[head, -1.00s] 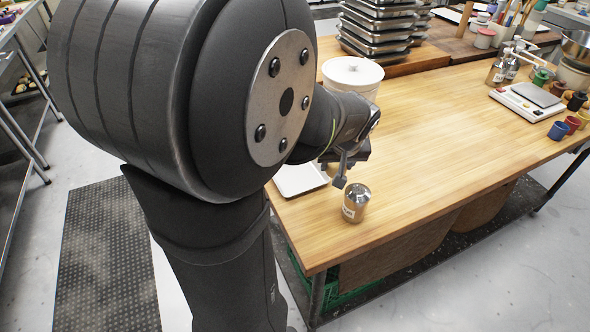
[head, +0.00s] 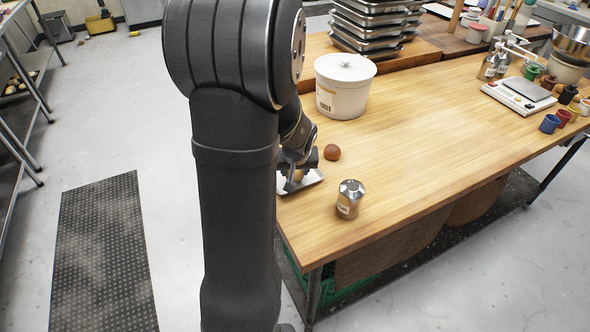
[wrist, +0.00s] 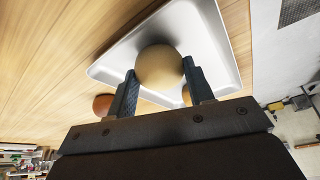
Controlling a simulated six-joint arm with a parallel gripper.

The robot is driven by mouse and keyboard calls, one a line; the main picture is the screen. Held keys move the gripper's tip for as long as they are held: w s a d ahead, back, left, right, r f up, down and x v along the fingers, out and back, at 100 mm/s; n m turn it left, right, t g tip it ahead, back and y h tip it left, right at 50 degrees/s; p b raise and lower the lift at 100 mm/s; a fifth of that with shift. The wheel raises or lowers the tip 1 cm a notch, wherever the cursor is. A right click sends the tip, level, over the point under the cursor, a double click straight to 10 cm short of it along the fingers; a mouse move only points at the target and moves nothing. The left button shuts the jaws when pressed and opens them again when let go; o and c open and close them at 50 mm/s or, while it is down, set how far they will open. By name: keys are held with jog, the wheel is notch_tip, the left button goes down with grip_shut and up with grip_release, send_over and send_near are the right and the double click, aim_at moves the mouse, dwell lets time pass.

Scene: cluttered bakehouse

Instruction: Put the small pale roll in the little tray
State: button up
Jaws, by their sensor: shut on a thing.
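The small pale roll (wrist: 160,62) is round and tan, held between the two fingers of my gripper (wrist: 160,78) in the wrist view. The little tray (wrist: 218,38) is pale and shallow, and lies behind the roll in that view. The roll is over the tray; I cannot tell whether it touches the tray floor. In the head view my gripper (head: 297,174) is at the tray (head: 314,178), near the table's left edge, and my arm hides part of the tray.
A brown ball-like roll (head: 332,152) lies beside the tray on the table. A metal-topped jar (head: 350,198) stands in front, and a white lidded tub (head: 344,88) behind. Another tan thing (wrist: 186,95) is partly hidden by a finger. The middle of the table is clear.

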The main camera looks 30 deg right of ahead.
jog(key=shift+f, duration=0.15)
jog(key=o, duration=0.8)
jog(key=shift+c, duration=0.2)
jog(key=v, duration=1.2)
jog(key=shift+w, duration=0.1)
jog(key=x, duration=1.1)
jog(key=shift+w+f, duration=0.1)
jog(key=shift+f, duration=0.3)
jog(key=shift+d+r, duration=0.1)
jog(key=shift+r, duration=0.45)
